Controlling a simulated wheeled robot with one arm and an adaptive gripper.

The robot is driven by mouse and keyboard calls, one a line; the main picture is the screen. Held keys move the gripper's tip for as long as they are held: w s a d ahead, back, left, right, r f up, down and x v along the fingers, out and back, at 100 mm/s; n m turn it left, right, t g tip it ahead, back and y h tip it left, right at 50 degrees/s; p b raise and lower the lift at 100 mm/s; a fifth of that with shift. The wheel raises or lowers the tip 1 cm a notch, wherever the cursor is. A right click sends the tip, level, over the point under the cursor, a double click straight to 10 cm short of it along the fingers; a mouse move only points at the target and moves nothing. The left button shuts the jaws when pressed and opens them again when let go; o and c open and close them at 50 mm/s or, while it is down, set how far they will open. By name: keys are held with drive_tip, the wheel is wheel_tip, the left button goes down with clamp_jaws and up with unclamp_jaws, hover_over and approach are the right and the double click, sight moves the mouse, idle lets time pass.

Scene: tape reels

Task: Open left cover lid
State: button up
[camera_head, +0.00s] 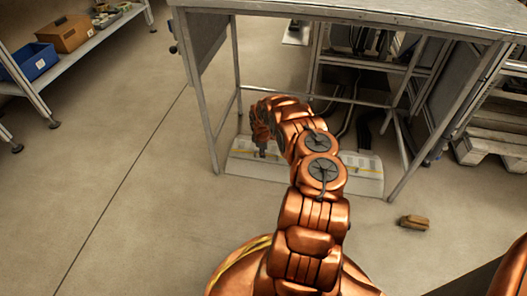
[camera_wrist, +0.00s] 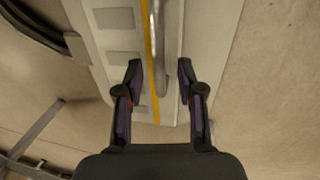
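A low, pale cover (camera_head: 240,167) with a yellow stripe lies on the floor under the workbench. In the wrist view the pale cover (camera_wrist: 199,50) shows grey rectangles, the yellow stripe and a rounded grey bar along its length. My gripper (camera_wrist: 159,75) is open, one finger on each side of the bar, with gaps between bar and fingers. I cannot tell how far above the cover the fingertips are. In the head view my gripper (camera_head: 262,150) points down at the left part of the cover. My arm hides the middle of the cover.
The workbench (camera_head: 350,12) stands over the cover, its metal legs close to my arm. Dark cables (camera_head: 343,95) run behind it. A small brown block (camera_head: 414,222) lies on the floor at right. A shelf with a blue bin (camera_head: 32,60) stands at left; the left floor is clear.

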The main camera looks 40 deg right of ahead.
clamp_jaws()
idle(0.6)
